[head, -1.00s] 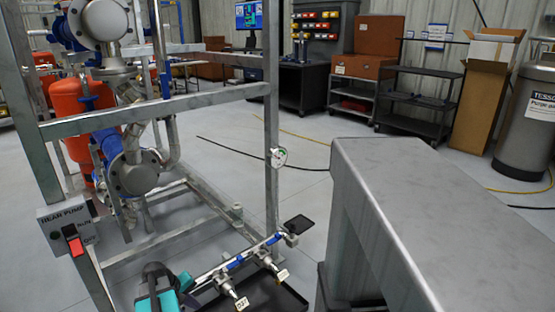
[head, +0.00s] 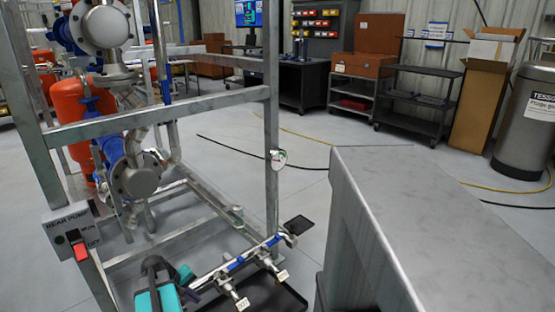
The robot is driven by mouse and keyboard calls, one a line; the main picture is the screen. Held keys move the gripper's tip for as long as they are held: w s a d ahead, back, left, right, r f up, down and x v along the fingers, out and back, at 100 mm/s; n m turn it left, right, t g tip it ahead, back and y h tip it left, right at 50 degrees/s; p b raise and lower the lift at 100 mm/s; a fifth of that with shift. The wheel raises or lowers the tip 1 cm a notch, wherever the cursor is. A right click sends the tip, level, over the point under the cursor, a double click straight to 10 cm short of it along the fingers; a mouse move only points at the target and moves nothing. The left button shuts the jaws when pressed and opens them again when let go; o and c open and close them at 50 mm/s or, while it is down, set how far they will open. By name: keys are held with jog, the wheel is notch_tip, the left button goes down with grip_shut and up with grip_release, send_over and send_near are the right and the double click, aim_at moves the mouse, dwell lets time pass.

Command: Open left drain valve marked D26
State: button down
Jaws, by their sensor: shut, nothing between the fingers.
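A low horizontal drain pipe with blue bands (head: 236,263) runs along the foot of the galvanized frame at bottom centre. Two small metal valves stick out from it toward me. The left valve (head: 229,289) has a white tag (head: 242,304) hanging at its end. The right valve (head: 268,263) has a similar tag (head: 282,275). The lettering on both tags is too small to read surely, and I cannot tell how the valve handles stand. A black tray (head: 262,297) lies below the valves. My gripper is not in view.
A teal and black object (head: 160,292) sits left of the valves. A large grey metal block (head: 410,215) fills the right foreground. Open floor (head: 235,155) lies behind, with cables. Carts (head: 413,105) stand at the back.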

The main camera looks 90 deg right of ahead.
jog(key=shift+r+p, duration=0.9)
jog(key=shift+r, duration=0.5)
jog(key=shift+w, duration=0.1)
jog(key=w+a+n+p, duration=0.4)
jog(key=w+a+p, duration=0.1)
jog(key=w+a, duration=0.7)
jog(key=w+a+f+n+p, duration=0.2)
jog(key=w+a, duration=0.1)
jog(key=a, duration=0.4)
jog(key=w+a+f+n+p, duration=0.1)
jog(key=w+a+p, duration=0.1)
jog(key=w+a, duration=0.35)
jog(key=s+a+f+n+g+y+p, duration=0.1)
jog(key=s+a+p, duration=0.2)
jog(key=a, duration=1.2)
jog(key=s+a+f+n+y+p, duration=0.1)
jog(key=s+a+p, duration=0.3)
jog(key=s+a, duration=0.5)
jog(key=a+f+n, duration=0.1)
jog(key=a, duration=0.6)
jog(key=shift+s+g+y, duration=0.25)
jog(key=shift+g+y, duration=0.15)
